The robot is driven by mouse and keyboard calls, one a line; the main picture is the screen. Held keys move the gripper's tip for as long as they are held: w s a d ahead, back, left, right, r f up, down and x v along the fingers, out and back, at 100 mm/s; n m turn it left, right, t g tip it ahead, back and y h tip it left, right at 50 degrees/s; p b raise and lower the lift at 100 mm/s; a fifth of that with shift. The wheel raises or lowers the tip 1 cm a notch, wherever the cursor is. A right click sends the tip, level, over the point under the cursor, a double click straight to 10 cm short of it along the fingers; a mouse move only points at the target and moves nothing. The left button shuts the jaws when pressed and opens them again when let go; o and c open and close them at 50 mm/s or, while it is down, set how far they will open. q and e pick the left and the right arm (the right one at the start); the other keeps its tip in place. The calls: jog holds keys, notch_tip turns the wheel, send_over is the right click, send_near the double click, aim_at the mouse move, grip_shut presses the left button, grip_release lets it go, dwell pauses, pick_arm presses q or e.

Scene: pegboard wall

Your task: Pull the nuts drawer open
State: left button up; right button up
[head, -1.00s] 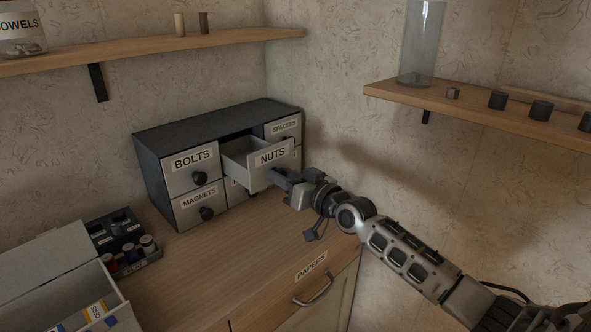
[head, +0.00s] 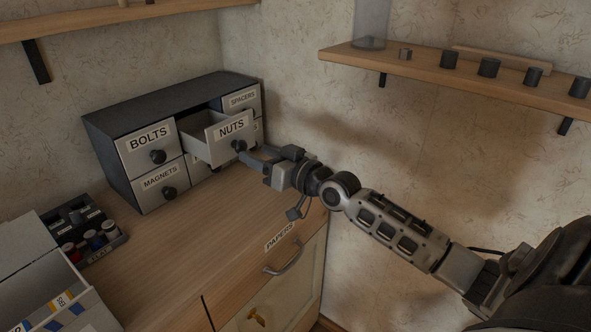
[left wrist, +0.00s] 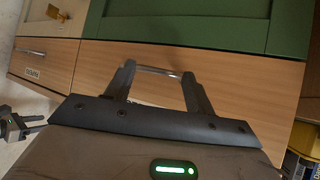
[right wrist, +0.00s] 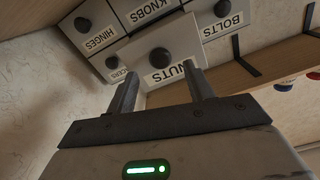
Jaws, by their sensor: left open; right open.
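The nuts drawer (head: 232,135), grey with a NUTS label, stands pulled out of the top row of the dark cabinet (head: 165,100). Its round black knob (head: 238,146) faces my right gripper (head: 252,158). In the right wrist view the drawer shows upside down, and its knob (right wrist: 160,58) appears between and just beyond the open fingertips of the right gripper (right wrist: 163,75). No grip on the knob shows. My left gripper (left wrist: 158,80) is open in the left wrist view, before a wooden drawer front with a bar handle (left wrist: 158,70); the head view does not show it.
The bolts drawer (head: 149,145) and magnets drawer (head: 160,185) are shut. A papers drawer (head: 285,262) lies below the counter (head: 190,235). A shelf with dark cylinders (head: 489,67) is at the right. A tray of small items (head: 90,238) and an open box stand at the left.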

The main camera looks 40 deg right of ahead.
jog(key=b+v, duration=0.1)
jog(key=v, duration=1)
jog(key=shift+s, duration=0.15)
